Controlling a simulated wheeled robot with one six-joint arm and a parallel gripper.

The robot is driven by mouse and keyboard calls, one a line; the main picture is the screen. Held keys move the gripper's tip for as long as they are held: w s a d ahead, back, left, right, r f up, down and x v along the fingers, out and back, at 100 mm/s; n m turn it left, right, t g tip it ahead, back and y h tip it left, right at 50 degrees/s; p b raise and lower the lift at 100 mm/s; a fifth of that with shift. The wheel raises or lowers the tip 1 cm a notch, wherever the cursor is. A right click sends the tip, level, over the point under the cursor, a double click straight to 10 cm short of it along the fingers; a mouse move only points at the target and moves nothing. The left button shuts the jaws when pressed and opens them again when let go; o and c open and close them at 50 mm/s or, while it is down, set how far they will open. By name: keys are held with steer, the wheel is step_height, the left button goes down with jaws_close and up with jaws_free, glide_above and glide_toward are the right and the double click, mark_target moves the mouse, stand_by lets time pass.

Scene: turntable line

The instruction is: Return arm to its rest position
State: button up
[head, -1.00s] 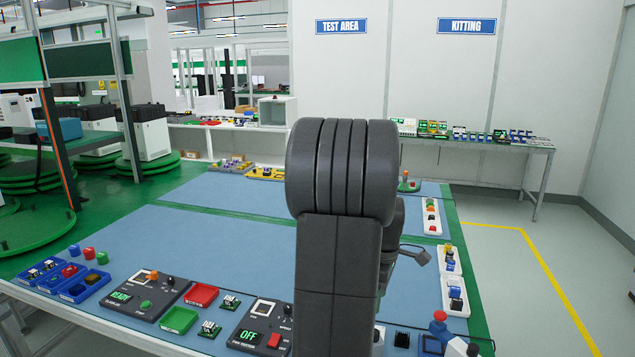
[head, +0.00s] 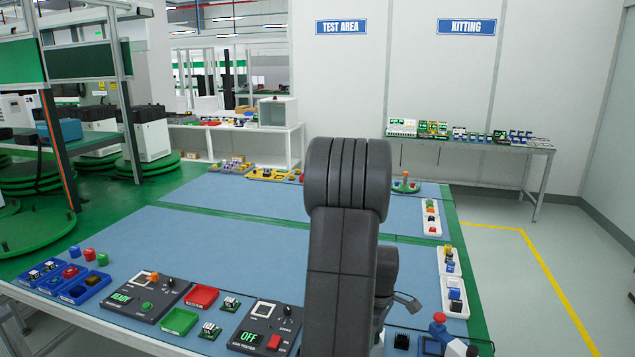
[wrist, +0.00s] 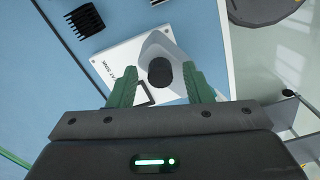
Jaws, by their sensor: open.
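My gripper (wrist: 162,88) shows in the wrist view with its two green fingers spread apart. Nothing is held between them. Below the fingers is a white labelled plate (wrist: 112,62) on the blue mat, with a grey-white piece bearing a dark oval knob (wrist: 160,72) in the gap between the fingers. I cannot tell how far below the fingers it lies. In the head view my arm stands upright in front of the worktable (head: 250,235), and the gripper itself is hidden.
A black finned block (wrist: 85,20) lies near the plate. Two test boxes (head: 146,296) (head: 266,327), red and green trays and blue bins (head: 84,287) line the table's front. White trays (head: 454,296) line its right side. The mat's middle is largely clear.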

steer(key=m+p, duration=0.2)
steer(key=m, duration=0.4)
steer(key=shift+r, duration=0.1)
steer(key=m+p, duration=0.2)
steer(key=m, duration=0.4)
steer(key=shift+p, duration=0.3)
steer(key=shift+r+m+b, duration=0.3)
steer(key=shift+r, duration=1.65)
